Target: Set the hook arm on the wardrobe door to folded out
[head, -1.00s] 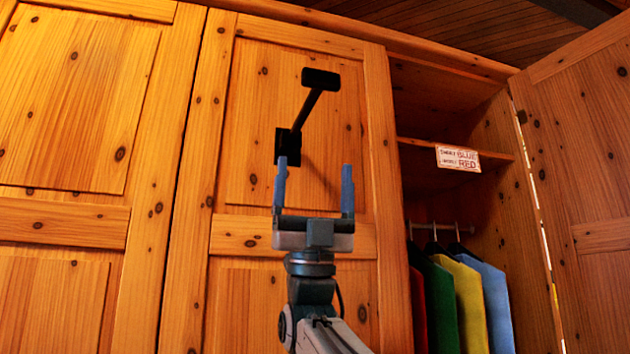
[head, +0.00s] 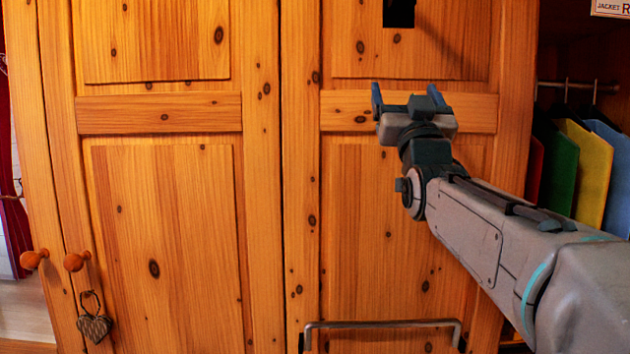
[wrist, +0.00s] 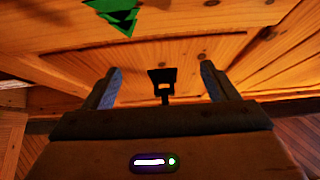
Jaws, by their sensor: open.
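The black hook on the wardrobe door (head: 407,235) is cut off by the top edge of the head view. Only the lower part of its black mount (head: 398,13) shows there. In the wrist view a black hook part (wrist: 162,76) with a small opening and a stem shows beyond and between my fingers. How far its arm stands out from the door cannot be told now. My gripper (head: 405,96) is open and empty, below the mount in the head view and apart from it. In the wrist view its two fingers (wrist: 160,86) point towards the door.
A metal bar handle (head: 385,324) is low on the door. Wooden knobs (head: 76,261) and a hanging heart (head: 94,327) are at left. A green tree shape (wrist: 113,12) shows in the wrist view.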

